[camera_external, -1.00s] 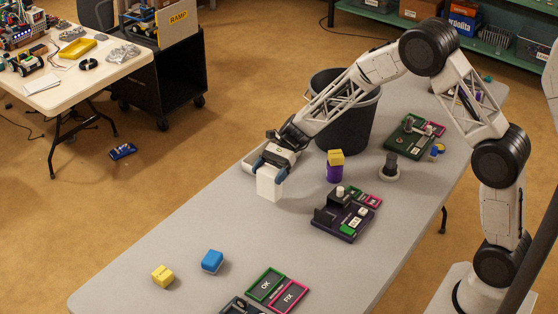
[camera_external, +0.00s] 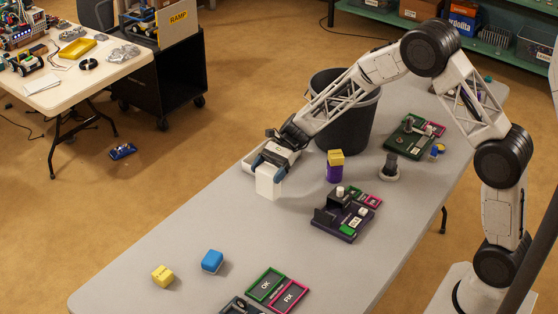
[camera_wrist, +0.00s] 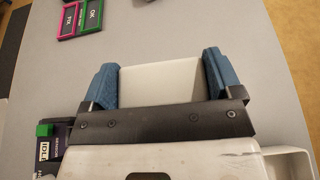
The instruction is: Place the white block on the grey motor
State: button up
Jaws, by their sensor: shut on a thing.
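The white block (camera_external: 268,185) is held between the blue fingers of my gripper (camera_external: 268,172), upright, at the left edge of the table near the bin. I cannot tell whether its bottom touches the table. In the wrist view the white block (camera_wrist: 161,82) fills the space between the fingertips of my gripper (camera_wrist: 160,78). A dark grey cylinder on a pale round base, which looks like the grey motor (camera_external: 391,163), stands to the right of the gripper. Its top looks bare. It does not show in the wrist view.
A purple cylinder (camera_external: 334,174) with a yellow block (camera_external: 335,157) on top stands between the gripper and the grey motor. A black bin (camera_external: 350,125) is behind. A dark fixture (camera_external: 335,222) lies in front. Blue (camera_external: 212,261) and yellow (camera_external: 162,275) blocks lie at the near left.

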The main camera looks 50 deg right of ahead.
aim_at(262, 166)
jog(key=shift+w+d+r+m+t, duration=0.15)
jog(key=shift+w+r+m+t, duration=0.4)
jog(key=shift+w+m+t, duration=0.15)
jog(key=shift+w+d+r+m+t, duration=0.15)
jog(key=shift+w+r+m+t, duration=0.4)
jog(key=shift+t, duration=0.25)
jog(key=shift+w+d+r+m+t+h, duration=2.1)
jog(key=shift+d+r+m+t+h, duration=2.6)
jog(key=shift+m, duration=1.75)
jog(key=s+d+h, duration=0.1)
jog(key=s+d, duration=0.5)
jog(key=d, duration=0.4)
jog(key=s+d+n+g+y, duration=0.1)
jog(key=s+d, duration=0.3)
jog(key=s, duration=0.9)
jog(key=s+d+f+n+g+y, duration=0.1)
jog(key=s+d+n+y, duration=0.2)
jog(key=s, duration=1.1)
jog(key=s+d+f+n+g+y, duration=0.1)
jog(key=s+d, duration=0.4)
jog(key=s, duration=0.9)
jog(key=shift+d+f+n+y, duration=0.25)
jog(key=shift+n+y, duration=0.55)
